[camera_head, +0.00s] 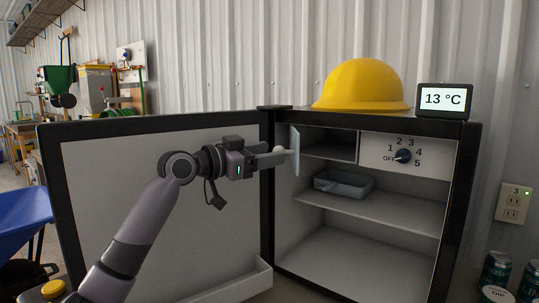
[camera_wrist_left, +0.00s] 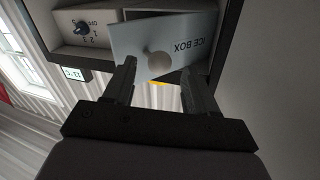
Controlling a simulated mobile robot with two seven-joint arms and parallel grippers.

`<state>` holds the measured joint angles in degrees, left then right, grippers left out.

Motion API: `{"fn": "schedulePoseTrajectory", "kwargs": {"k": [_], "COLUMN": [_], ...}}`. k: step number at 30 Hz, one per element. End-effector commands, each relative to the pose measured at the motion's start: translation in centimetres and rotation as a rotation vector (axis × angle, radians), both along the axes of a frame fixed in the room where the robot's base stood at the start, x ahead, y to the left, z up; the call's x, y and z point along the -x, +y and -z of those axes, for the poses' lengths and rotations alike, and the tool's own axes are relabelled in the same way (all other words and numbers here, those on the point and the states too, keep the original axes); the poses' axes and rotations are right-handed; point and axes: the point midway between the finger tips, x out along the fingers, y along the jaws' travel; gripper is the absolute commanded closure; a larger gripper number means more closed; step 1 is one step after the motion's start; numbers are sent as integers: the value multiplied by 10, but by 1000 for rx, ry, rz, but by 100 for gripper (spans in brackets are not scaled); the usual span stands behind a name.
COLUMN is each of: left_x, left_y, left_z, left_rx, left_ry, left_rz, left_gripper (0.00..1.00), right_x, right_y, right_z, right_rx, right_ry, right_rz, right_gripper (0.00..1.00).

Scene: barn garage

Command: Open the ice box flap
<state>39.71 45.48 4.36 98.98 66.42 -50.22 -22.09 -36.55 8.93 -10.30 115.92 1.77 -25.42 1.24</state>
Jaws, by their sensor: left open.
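The mini fridge (camera_head: 460,180) stands with its door (camera_head: 150,200) swung wide open to the left. The ice box flap (camera_head: 296,150) is pale and stands swung out from the compartment at its left side, seen nearly edge-on. The dark ice box compartment (camera_head: 332,146) shows uncovered. In the left wrist view the flap (camera_wrist_left: 185,35) reads "ICE BOX" upside down and carries a round knob (camera_wrist_left: 159,63). My left gripper (camera_head: 286,153) is open at the flap's left side. Its fingertips (camera_wrist_left: 160,78) lie either side of the knob's line; contact cannot be told. My right gripper is not in view.
A dial panel (camera_head: 405,155) is right of the compartment. A grey tray (camera_head: 343,184) sits on the shelf below. A yellow hard hat (camera_head: 360,86) and a 13 °C display (camera_head: 444,99) stand on top. Cans (camera_head: 495,275) stand at lower right.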

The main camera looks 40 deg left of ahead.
Motion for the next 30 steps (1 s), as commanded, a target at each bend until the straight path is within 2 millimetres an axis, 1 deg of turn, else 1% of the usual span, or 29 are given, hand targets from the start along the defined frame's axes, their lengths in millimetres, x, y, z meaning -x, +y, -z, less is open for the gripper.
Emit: {"fn": "schedulePoseTrajectory", "kwargs": {"k": [3, 6, 10, 15, 22, 23, 24, 25, 26, 27, 28, 29, 30], "left_x": [19, 33, 46, 54, 54, 54, 54, 53, 52, 50, 49, 47, 46], "left_y": [7, 10, 15, 17, 18, 17, 17, 16, 14, 10, 6, 0, -8], "left_z": [3, 3, 2, 0, 0, 0, 1, 4, 10, 21, 33, 48, 72], "left_rx": [-4, -5, -2, -2, -2, -2, -2, -3, -5, -9, -15, -22, -33], "left_ry": [2, 0, 1, 0, -1, -1, 2, 9, 19, 41, 66, 97, 144], "left_rz": [-3, -1, -1, -1, -1, -1, -1, 0, 1, 3, 3, 5, 6], "left_gripper": [44, 44, 44, 44, 44, 50, 63, 73, 83, 96, 100, 100, 100], "right_x": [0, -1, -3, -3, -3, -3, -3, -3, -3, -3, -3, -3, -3], "right_y": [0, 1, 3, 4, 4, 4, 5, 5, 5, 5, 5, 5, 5], "right_z": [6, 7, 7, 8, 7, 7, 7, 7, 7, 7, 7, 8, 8], "right_rx": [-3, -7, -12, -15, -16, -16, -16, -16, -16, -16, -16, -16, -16], "right_ry": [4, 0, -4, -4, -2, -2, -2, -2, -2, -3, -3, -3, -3], "right_rz": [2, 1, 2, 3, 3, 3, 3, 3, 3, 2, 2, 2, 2], "right_gripper": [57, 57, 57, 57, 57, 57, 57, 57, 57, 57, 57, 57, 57]}}
